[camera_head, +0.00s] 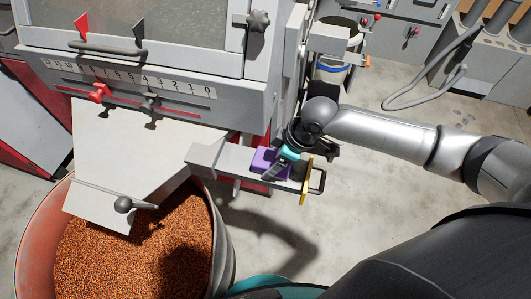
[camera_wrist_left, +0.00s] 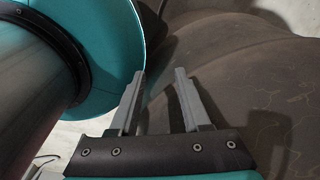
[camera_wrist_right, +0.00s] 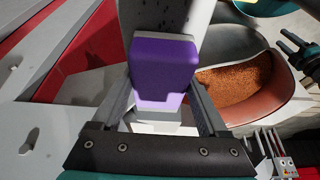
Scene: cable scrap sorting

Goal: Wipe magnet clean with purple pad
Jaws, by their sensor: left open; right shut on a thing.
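The purple pad (camera_head: 265,160) is held in my right gripper (camera_head: 283,162), on or just over a grey bar (camera_head: 235,165) that looks like the magnet. The bar has a yellow plate (camera_head: 306,180) and a handle at its right end. In the right wrist view the pad (camera_wrist_right: 163,65) sits between both fingers of the gripper (camera_wrist_right: 160,88), and the grey bar (camera_wrist_right: 172,18) beyond it carries dark specks. I cannot tell whether the pad touches the bar. My left gripper (camera_wrist_left: 158,82) is open and empty in the left wrist view.
A grey machine (camera_head: 150,65) with a chute (camera_head: 140,150) stands behind and left of the bar. Below is a round bin (camera_head: 35,235) full of copper-coloured granules (camera_head: 150,255). A striped container (camera_head: 332,72) stands behind my right arm. Bare floor shows to the right.

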